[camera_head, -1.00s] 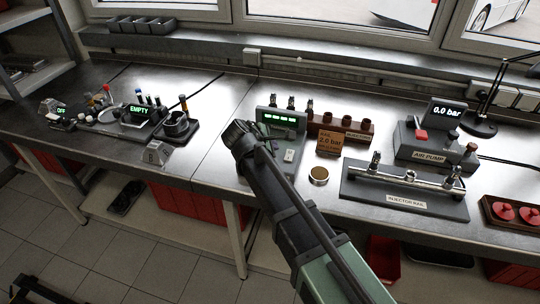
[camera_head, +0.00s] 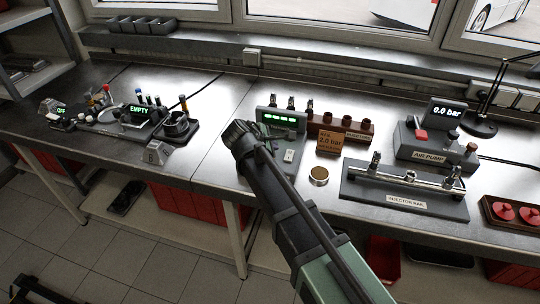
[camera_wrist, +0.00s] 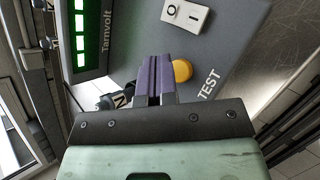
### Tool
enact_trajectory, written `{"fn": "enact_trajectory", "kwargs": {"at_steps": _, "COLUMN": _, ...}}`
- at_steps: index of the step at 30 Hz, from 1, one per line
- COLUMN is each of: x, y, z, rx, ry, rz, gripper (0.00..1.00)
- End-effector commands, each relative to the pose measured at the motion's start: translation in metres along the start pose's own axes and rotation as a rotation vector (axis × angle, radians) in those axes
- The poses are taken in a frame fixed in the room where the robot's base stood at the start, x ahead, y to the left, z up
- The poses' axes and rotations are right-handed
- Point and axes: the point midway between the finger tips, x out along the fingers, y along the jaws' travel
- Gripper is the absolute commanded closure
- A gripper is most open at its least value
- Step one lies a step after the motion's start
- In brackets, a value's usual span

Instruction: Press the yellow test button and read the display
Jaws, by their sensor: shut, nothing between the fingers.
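The yellow test button (camera_wrist: 182,71) sits on a grey tester panel (camera_wrist: 225,45) in the wrist view, beside the word TEST. My gripper (camera_wrist: 160,62) has its purple fingers shut together with nothing between them. The fingertips overlap the button's left edge in the picture; I cannot tell whether they touch it. The display (camera_wrist: 85,32) shows several lit green bars next to the name Tarnvolt. In the head view the tester's display (camera_head: 279,118) is lit green, and my arm hides the button and my fingers.
A white O/I switch (camera_wrist: 185,15) is on the panel near the button. In the head view, an injector rail (camera_head: 405,187) and an air pump (camera_head: 431,150) reading 0.0 bar stand to the right.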

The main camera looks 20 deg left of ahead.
Motion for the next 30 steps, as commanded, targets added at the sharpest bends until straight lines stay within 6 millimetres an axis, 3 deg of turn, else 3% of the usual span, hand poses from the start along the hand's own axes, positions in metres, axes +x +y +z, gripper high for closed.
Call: {"fn": "enact_trajectory", "kwargs": {"at_steps": 30, "x": 0.0084, "y": -0.0062, "z": -0.0062, "rx": 0.000, "ry": 0.000, "rz": 0.000, "gripper": 1.00}}
